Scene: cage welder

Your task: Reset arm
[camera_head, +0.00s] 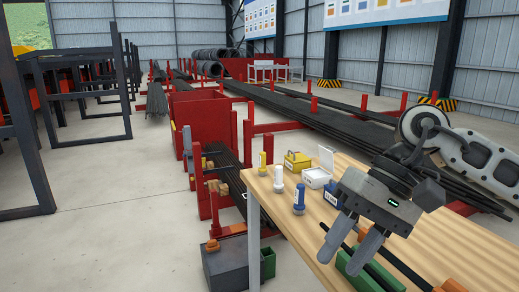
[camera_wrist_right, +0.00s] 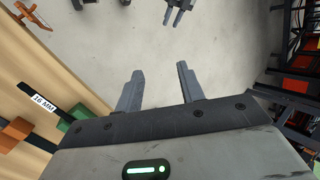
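My right gripper (camera_head: 350,246) hangs over the front of the wooden workbench in the head view, fingers pointing down. In the right wrist view its two grey fingers (camera_wrist_right: 158,85) are apart with nothing between them, and bare floor shows beyond. My left gripper is out of the head view. What looks like its two grey fingers (camera_wrist_right: 173,18) shows small at the top edge of the right wrist view, with a gap between them and nothing seen in it.
The wooden workbench (camera_head: 444,246) carries a green holder (camera_head: 358,276) with dark bars beside my right gripper.

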